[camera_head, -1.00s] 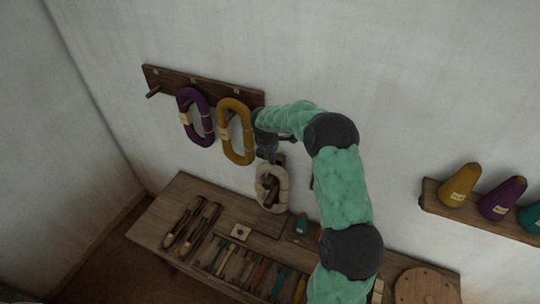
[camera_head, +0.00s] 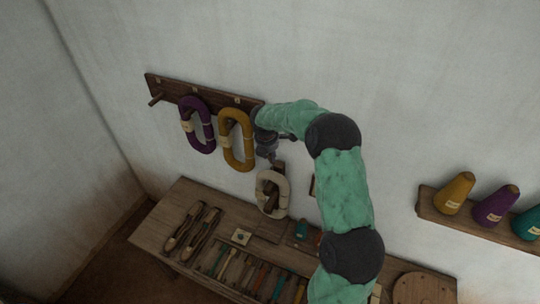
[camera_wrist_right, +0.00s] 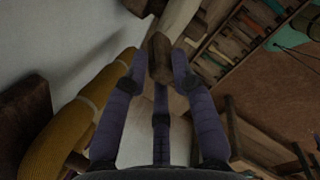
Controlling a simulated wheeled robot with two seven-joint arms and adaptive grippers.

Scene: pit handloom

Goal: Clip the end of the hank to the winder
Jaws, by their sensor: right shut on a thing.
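A cream hank (camera_head: 262,190) hangs as a loop in front of the wall, just below my right gripper in the head view. A dark wooden piece shows inside its loop. My right gripper (camera_head: 270,158) points down above the hank. In the right wrist view my fingers (camera_wrist_right: 160,75) are closed around a small brown wooden piece (camera_wrist_right: 160,55); a pale band (camera_wrist_right: 178,22), probably the cream hank, passes just beyond it. I cannot tell which part is the winder or where the hank's end lies. My left gripper is not in view.
A purple hank (camera_head: 208,126) and a mustard hank (camera_head: 249,143) hang from a wall peg rail (camera_head: 180,90), the mustard close beside my gripper. A bench (camera_head: 155,228) below holds tools and a round wooden disc (camera_head: 424,290). A shelf (camera_head: 455,218) at right carries yarn cones.

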